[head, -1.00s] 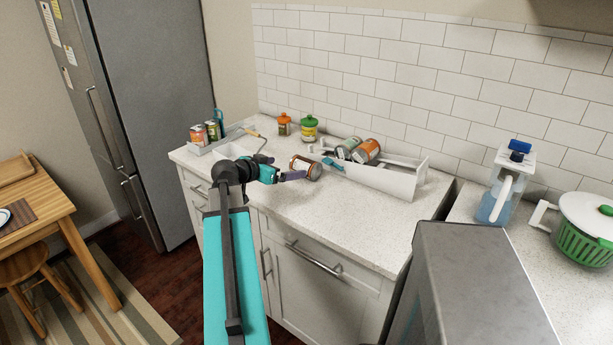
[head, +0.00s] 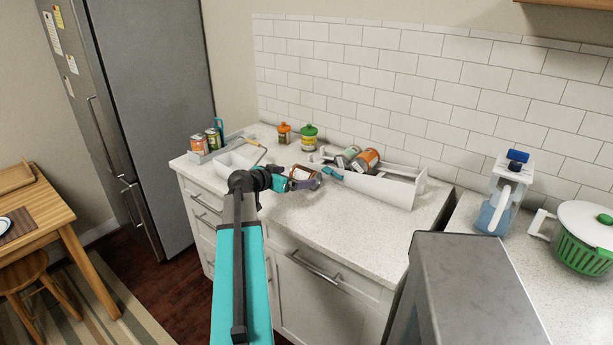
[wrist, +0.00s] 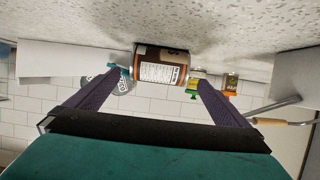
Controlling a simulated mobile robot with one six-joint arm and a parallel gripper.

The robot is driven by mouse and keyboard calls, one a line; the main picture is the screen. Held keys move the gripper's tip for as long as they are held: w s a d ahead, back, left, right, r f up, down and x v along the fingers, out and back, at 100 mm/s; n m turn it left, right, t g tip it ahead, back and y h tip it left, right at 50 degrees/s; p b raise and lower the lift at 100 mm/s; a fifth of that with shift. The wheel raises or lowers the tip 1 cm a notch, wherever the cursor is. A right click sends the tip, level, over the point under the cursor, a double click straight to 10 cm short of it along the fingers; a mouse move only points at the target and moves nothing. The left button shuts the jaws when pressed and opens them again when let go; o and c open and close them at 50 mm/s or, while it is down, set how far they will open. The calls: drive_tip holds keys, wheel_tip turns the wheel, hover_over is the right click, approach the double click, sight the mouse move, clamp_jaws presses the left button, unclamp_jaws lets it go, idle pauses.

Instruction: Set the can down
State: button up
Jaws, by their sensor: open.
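The can (head: 304,174), brown with a white label, lies on its side on the white speckled counter (head: 350,215). In the wrist view, which is upside down, the can (wrist: 160,68) lies against the counter between my fingers. My gripper (head: 300,183) is open beside the can in the head view. In the wrist view my gripper (wrist: 160,78) has one finger on each side of the can, with a visible gap at both. The can's far side is hidden.
A white bin (head: 385,188) lies right of the can, with two more cans (head: 366,159) at it. An orange-lidded jar (head: 284,134) and a green-lidded jar (head: 309,138) stand behind. A white tray (head: 238,161) is left. The front counter is clear.

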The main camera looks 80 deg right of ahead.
sight(300, 175)
drive_tip(key=shift+p+x, duration=0.3)
drive_tip(key=shift+x, duration=1.3)
drive_tip(key=shift+p+x, duration=1.3)
drive_tip(key=shift+x, duration=1.3)
drive_tip(key=shift+a+f, duration=0.1)
drive_tip(key=shift+f, duration=0.05)
drive_tip(key=c, duration=1.5)
drive_tip(key=shift+w+a, duration=0.1)
